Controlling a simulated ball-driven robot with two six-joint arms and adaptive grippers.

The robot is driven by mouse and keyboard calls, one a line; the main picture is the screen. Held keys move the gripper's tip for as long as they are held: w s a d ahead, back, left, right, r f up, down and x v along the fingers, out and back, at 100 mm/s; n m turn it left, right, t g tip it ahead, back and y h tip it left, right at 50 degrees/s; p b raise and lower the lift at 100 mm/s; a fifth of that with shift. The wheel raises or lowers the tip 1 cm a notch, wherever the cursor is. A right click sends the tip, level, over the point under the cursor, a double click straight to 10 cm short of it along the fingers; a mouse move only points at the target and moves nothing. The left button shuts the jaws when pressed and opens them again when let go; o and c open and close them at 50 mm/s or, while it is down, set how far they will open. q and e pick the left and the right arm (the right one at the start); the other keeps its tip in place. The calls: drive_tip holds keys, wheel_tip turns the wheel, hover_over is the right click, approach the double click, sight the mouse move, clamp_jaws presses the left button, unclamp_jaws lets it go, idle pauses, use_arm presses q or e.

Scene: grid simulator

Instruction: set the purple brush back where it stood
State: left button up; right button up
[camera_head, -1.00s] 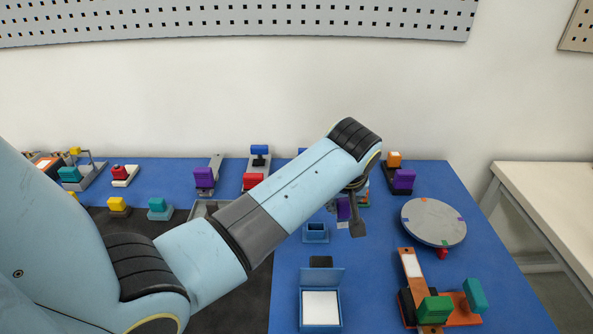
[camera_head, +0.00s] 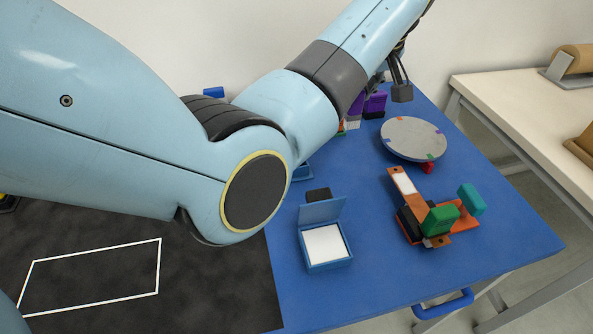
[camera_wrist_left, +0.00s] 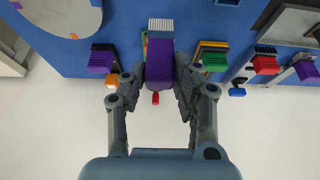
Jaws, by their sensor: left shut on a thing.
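In the left wrist view the purple brush (camera_wrist_left: 159,72) is between the fingers of my left gripper (camera_wrist_left: 159,85), which is shut on it. Its pale grey bristle end (camera_wrist_left: 160,27) points to the top of the picture. In the head view my left gripper (camera_head: 400,88) is over the back of the blue table, partly hidden by my arm. The purple brush (camera_head: 357,103) shows beside my forearm, with something white under it. A narrow coloured edge shows behind the brush in the wrist view; whether the brush touches anything below cannot be told.
A purple block (camera_head: 375,104) is close to the brush. An open blue box (camera_head: 327,268) and an orange fixture with green blocks (camera_head: 420,212) stand nearer. In the wrist view, green (camera_wrist_left: 214,62) and red (camera_wrist_left: 265,64) pieces stand to the right.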

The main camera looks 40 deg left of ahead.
use_arm(q)
drive_tip(key=shift+s+f, duration=0.1)
drive_tip(key=shift+f, duration=0.05)
drive_tip(key=s+a+f+p, duration=0.1)
drive_tip(key=s+a+f, duration=0.1)
drive_tip(key=f, duration=0.1)
drive_tip(key=s+a+f+p, duration=0.1)
drive_tip(key=s+a+f, duration=0.2)
drive_tip(key=s+a+f+p, duration=0.2)
drive_tip(key=s+f, duration=0.1)
drive_tip(key=f, duration=0.1)
drive_tip(key=shift+s+a, duration=0.2)
drive_tip(key=shift+a, duration=0.1)
drive_tip(key=shift+f, duration=0.2)
drive_tip(key=shift+f, duration=0.2)
drive_tip(key=o, duration=1)
drive_tip(key=shift+o, duration=0.2)
